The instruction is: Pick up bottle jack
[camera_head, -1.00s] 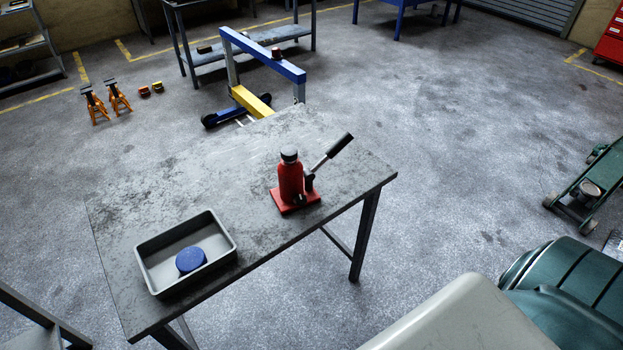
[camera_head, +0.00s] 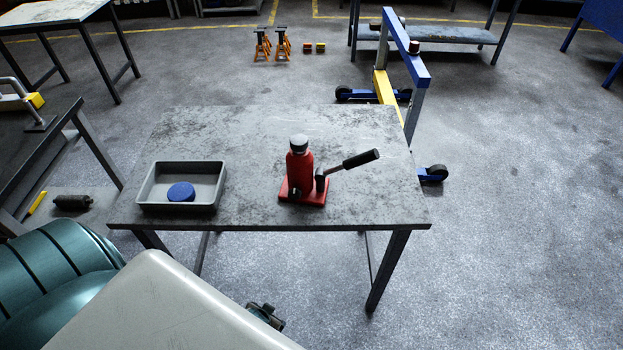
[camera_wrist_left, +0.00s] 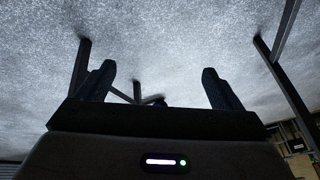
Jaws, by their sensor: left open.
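The red bottle jack (camera_head: 300,168) stands upright on the grey worktable (camera_head: 250,135), right of its middle. It has a grey-black cap, a red base plate and a black-gripped handle (camera_head: 360,159) slanting up to the right. No gripper shows in the head view. In the left wrist view my left gripper (camera_wrist_left: 160,85) is open and empty, its two dark fingers wide apart. Beyond the fingers are grey floor and dark table legs; the jack is not in that view. My right gripper is not in view.
A grey tray (camera_head: 155,185) with a blue round disc (camera_head: 181,192) sits at the table's left. A blue and yellow hoist (camera_head: 408,60) stands behind the table at right. A dark bench (camera_head: 40,150) stands at left. Open floor lies right of the table.

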